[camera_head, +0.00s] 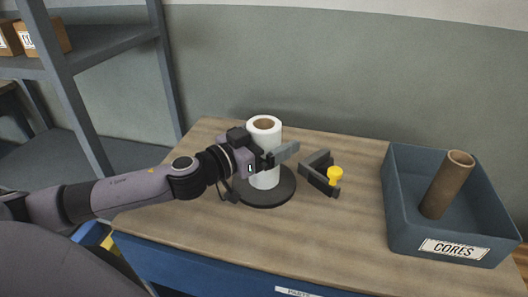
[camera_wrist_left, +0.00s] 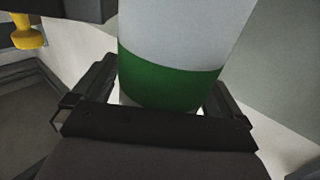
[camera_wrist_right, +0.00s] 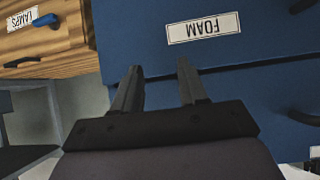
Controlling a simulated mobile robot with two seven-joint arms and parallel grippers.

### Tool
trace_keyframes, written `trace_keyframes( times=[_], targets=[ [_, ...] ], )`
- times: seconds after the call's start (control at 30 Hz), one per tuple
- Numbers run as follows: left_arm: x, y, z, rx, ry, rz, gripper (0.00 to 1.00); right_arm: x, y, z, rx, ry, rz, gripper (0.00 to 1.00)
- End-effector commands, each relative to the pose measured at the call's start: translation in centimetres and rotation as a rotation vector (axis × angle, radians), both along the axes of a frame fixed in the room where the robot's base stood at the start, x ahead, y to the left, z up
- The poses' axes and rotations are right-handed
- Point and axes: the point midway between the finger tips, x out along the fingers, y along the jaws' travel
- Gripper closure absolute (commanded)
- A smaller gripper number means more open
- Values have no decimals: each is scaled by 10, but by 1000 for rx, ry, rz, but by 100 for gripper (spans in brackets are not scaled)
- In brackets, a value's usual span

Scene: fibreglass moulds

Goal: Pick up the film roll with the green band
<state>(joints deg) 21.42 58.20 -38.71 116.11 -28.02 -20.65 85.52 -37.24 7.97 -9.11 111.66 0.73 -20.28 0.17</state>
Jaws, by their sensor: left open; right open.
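The film roll (camera_head: 264,131) is white with a brown core and stands upright on a round dark base (camera_head: 265,197) on the table. Its green band is hidden behind my gripper in the head view but shows clearly in the left wrist view (camera_wrist_left: 168,78). My left gripper (camera_head: 279,156) is at the roll's middle height. Its jaws are open, with one finger on each side of the roll. I cannot tell if either finger touches it. My right gripper (camera_wrist_right: 162,88) is open and empty, in front of blue drawers.
A dark clamp-like tool with a yellow knob (camera_head: 335,173) lies just right of the base. A blue bin labelled CORES (camera_head: 420,232) holds a brown tube (camera_head: 447,185) at the right. Blue drawers labelled FOAM (camera_wrist_right: 203,27) face my right gripper. The table's front middle (camera_head: 300,235) is clear.

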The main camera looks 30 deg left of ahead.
Motion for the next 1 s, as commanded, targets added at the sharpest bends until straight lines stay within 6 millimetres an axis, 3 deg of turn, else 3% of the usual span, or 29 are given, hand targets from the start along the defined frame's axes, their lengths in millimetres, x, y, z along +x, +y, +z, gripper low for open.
trace_keyframes(
  times=[0.03, 0.23, 0.67, 1.0],
  targets=[
    [0, 0, 0, 0, 0, 0, 10, 0, 0, 0, 0, 0, 0, 57],
    [0, 0, 0, 0, 0, 0, 73, 0, 0, 0, -1, 0, 1, 57],
    [0, 0, 13, 0, -8, 0, 73, 0, 0, 4, -1, 0, 1, 57],
    [0, 1, 62, 2, -9, 1, 73, 0, 0, 18, -1, -1, 1, 57]
  ],
)
